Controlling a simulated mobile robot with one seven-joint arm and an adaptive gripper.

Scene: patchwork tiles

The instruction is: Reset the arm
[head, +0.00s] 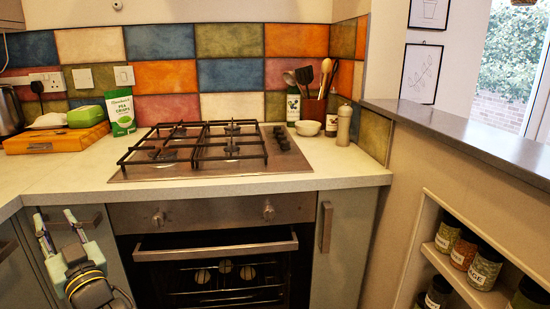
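My gripper (55,218) is at the lower left of the head view, in front of the grey-blue cabinet doors and left of the oven (215,260). Its two fingers point up and stand apart, with nothing visible between them. The gripper is below the edge of the worktop (75,190) and appears clear of it. The rest of my arm runs out of the bottom of the picture.
A gas hob (215,148) is set in the worktop above the oven. A wooden board (55,138), green packet (120,111), utensil pot (312,108), bowl (307,128) and pepper mill (343,125) stand around it. Spice jars (463,248) sit in a right-hand wall recess.

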